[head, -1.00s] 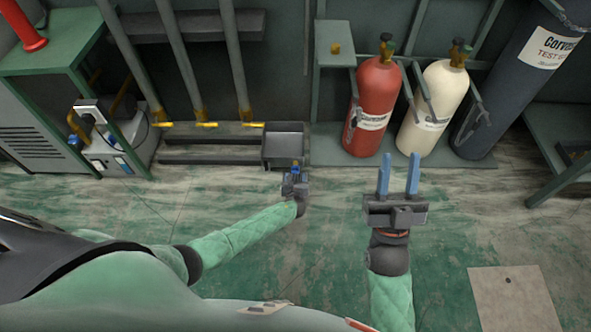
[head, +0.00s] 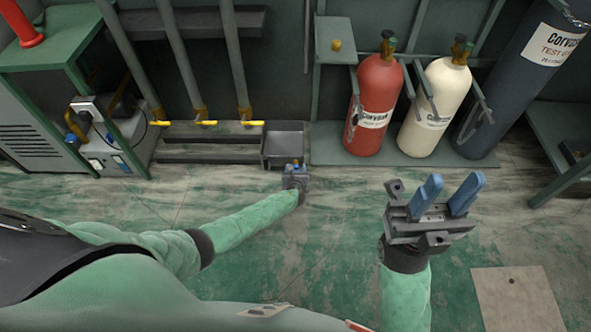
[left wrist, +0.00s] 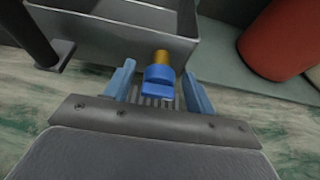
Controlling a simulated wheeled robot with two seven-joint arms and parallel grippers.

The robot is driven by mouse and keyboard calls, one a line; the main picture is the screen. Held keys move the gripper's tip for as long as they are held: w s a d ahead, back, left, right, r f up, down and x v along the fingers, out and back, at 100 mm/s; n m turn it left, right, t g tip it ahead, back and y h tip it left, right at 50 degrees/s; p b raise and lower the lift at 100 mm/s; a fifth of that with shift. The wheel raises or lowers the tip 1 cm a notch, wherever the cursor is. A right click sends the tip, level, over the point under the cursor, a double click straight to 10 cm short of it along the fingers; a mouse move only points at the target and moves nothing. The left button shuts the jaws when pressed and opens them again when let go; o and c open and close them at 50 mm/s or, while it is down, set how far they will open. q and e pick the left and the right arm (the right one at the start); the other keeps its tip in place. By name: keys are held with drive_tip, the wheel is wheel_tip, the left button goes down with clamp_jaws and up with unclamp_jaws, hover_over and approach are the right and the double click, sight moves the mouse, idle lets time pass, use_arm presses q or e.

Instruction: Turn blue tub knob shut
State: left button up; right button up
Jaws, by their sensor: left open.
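The grey open-topped tub (head: 288,161) stands on the floor at the foot of the rack, and its wall also shows in the left wrist view (left wrist: 110,31). On its near side is a brass stem (left wrist: 161,57) with a blue knob (left wrist: 158,76). My left gripper (head: 294,169) is at the tub's near side. In the left wrist view its blue fingers (left wrist: 159,83) are open, one on each side of the knob, with gaps visible. My right gripper (head: 449,190) is open and empty above the floor to the right, away from the tub.
A red cylinder (head: 374,105), a cream cylinder (head: 436,108) and a dark cylinder (head: 510,88) stand right of the tub. Yellow-handled pipes (head: 205,123) are to its left. A machine (head: 100,145) stands at the left.

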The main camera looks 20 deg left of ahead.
use_arm(q)
drive_tip(key=shift+w+a+f, duration=0.15)
drive_tip(key=shift+w+f, duration=0.05)
drive_tip(key=shift+w, duration=0.25)
drive_tip(key=c, duration=1)
drive_tip(key=shift+o, duration=0.2)
drive_tip(key=shift+f, duration=0.1)
